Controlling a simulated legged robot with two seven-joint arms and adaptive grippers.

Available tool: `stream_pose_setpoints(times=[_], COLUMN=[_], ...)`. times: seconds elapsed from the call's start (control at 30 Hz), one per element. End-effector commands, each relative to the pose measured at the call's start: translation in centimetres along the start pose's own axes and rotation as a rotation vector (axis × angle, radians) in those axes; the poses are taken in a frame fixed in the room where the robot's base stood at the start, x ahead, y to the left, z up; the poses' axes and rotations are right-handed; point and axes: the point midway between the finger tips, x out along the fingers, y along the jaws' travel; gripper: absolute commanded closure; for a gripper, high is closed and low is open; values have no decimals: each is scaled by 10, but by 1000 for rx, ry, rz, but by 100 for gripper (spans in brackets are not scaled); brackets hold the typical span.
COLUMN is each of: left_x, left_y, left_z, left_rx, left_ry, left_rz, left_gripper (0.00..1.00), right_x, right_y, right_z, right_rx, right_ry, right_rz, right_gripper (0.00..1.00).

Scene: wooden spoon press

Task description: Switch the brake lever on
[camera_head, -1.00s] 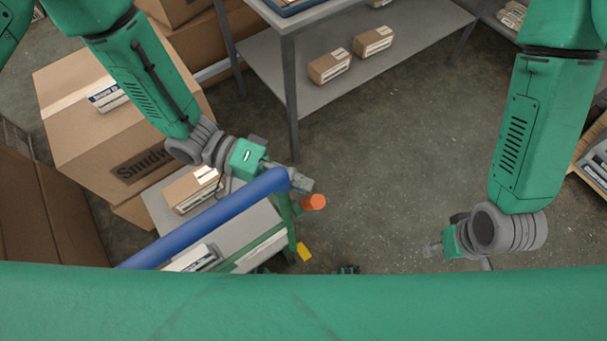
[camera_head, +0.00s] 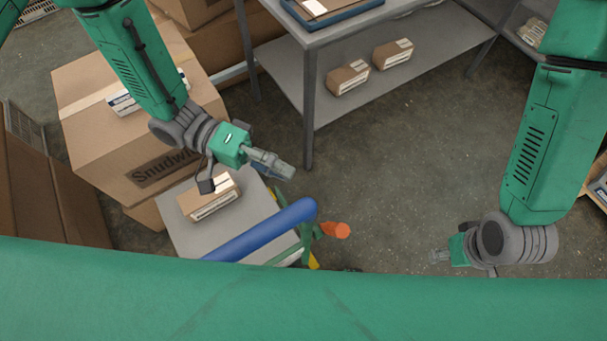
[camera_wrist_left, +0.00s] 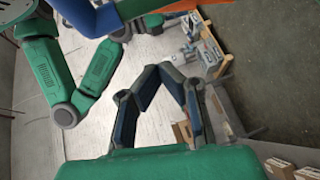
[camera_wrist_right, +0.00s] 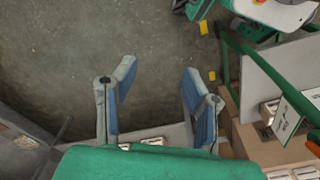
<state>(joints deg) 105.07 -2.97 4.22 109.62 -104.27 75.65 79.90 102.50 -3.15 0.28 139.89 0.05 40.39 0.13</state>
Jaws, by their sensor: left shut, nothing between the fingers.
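A cart with a thick blue push bar (camera_head: 262,231) stands at the lower middle of the head view. An orange-red cylindrical end (camera_head: 336,230), which looks like the brake lever's handle, sticks out right of the bar's end. My left gripper (camera_head: 288,171) is shut and empty, above and left of the orange end and apart from it. In the left wrist view, its fingertips (camera_wrist_left: 165,68) meet; the blue bar (camera_wrist_left: 130,10) and an orange strip (camera_wrist_left: 185,6) show at the top. My right gripper (camera_head: 438,256) is open and empty over the floor, far right of the cart.
A small carton (camera_head: 210,198) lies on the cart's grey deck (camera_head: 258,190). Large cardboard boxes (camera_head: 140,140) stand at left. A grey shelf table (camera_head: 365,85) with cartons stands behind. The floor between the cart and my right arm is clear.

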Motion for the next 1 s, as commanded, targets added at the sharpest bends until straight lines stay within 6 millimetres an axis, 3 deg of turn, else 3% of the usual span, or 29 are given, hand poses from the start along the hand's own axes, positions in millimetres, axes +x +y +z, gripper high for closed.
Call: stream_pose_setpoints(times=[0.2, 0.57, 0.6, 0.7, 1.0], left_x=[-28, -34, -33, -33, -30], left_y=[4, 5, 5, 5, -1], left_z=[0, 1, 1, 1, -4], left_rx=[2, 1, 1, 1, 17], left_ry=[2, 0, 0, 0, 65], left_rz=[1, 1, 1, 1, -33], left_gripper=[100, 100, 100, 100, 100], right_x=[0, -1, -1, -1, -2], right_y=[0, 0, 0, 0, 0], right_z=[-1, -1, -1, -1, 2], right_rx=[1, 0, 0, 0, 0], right_ry=[1, 1, 1, 1, 3], right_rz=[0, 0, 0, 0, 0], right_gripper=[60, 60, 64, 99, 100])
